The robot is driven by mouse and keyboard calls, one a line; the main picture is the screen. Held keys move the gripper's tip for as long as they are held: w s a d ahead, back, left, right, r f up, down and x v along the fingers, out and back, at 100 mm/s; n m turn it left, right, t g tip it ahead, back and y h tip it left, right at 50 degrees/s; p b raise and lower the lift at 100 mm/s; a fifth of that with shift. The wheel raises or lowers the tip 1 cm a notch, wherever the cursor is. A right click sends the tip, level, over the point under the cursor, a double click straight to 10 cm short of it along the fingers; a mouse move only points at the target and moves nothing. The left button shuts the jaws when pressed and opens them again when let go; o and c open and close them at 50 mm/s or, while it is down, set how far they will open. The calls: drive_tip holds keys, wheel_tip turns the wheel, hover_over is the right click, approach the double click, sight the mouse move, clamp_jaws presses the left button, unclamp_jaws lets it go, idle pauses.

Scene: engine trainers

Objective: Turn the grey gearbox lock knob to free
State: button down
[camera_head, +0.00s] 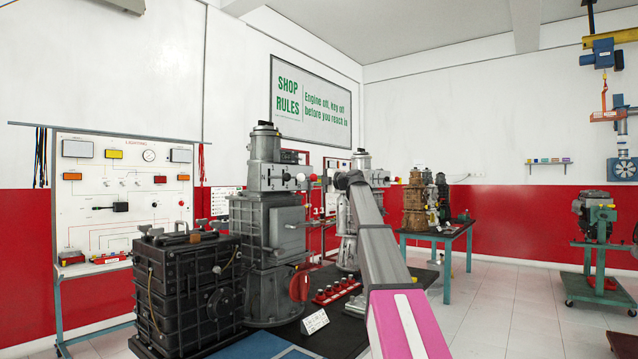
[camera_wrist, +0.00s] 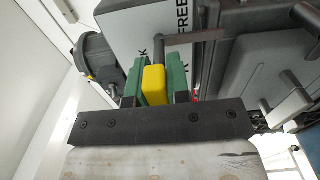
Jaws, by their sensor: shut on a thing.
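In the wrist view my gripper (camera_wrist: 153,72) has two green fingers, one on each side of a yellow block-shaped grip (camera_wrist: 154,88), and is shut on it. A grey rod (camera_wrist: 190,38) runs beside the top of this grip; I take the two together as the lock knob. Behind is a pale plate (camera_wrist: 130,22) with the word FREE at upper right. Other lettering, ending in K, is partly hidden by the fingers. In the head view the tall grey gearbox (camera_head: 285,215) stands on the bench, and my arm reaches up in front, hiding the gripper and the knob.
A black engine block (camera_head: 190,285) stands at the left of the grey gearbox. A wiring board (camera_head: 120,200) stands behind. A second table (camera_head: 440,235) holds more units.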

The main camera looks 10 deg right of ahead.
drive_tip(key=shift+f, duration=0.1)
drive_tip(key=c, duration=1.1)
unclamp_jaws()
drive_tip(key=v, duration=1)
drive_tip(key=shift+s+d, duration=0.25)
drive_tip(key=shift+s, duration=0.05)
drive_tip(key=shift+s+d, duration=0.1)
